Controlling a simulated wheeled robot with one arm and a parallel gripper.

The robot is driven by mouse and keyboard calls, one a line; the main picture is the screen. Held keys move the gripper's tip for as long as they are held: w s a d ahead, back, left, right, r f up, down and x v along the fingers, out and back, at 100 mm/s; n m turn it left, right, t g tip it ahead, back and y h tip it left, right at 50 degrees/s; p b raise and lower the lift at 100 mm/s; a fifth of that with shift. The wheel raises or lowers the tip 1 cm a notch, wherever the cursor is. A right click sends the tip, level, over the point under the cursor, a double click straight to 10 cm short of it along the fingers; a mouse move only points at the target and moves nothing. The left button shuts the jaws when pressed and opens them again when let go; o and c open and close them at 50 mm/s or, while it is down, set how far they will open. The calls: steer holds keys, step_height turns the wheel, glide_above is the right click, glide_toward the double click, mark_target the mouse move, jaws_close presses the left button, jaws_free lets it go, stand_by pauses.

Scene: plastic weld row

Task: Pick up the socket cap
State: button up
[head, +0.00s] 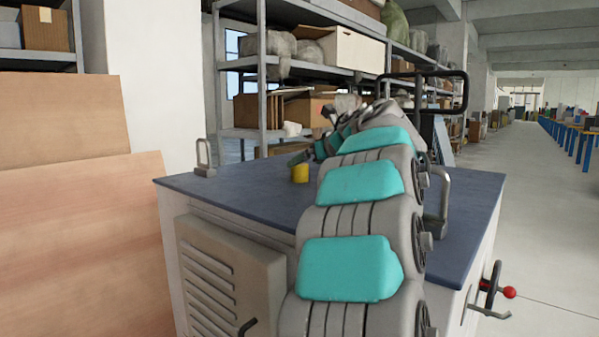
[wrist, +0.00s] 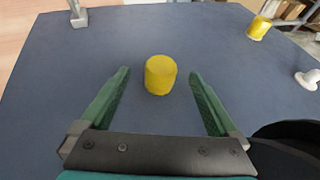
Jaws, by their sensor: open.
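A short yellow cylinder (wrist: 160,75), which looks like the socket cap, stands upright on the dark blue cabinet top in the wrist view. My gripper (wrist: 160,72) is open, with one green finger on each side of the cylinder's near part and a gap on both sides. The fingers do not touch it. A second yellow cylinder (wrist: 259,28) stands farther off at the upper right. In the head view one yellow cylinder (head: 300,174) shows beside my arm, near my gripper (head: 298,158); my arm hides part of the top.
The cabinet top (head: 245,190) is mostly bare. A metal handle (head: 204,158) stands at its left corner, and another (head: 440,195) on the right. A white rounded object (wrist: 308,78) sits at the right in the wrist view. Loaded shelves (head: 310,60) stand behind.

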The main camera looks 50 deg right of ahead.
steer(key=shift+x, duration=2.8)
steer(key=shift+d+r, duration=0.1)
steer(key=shift+r, duration=0.05)
steer(key=c, duration=1.4)
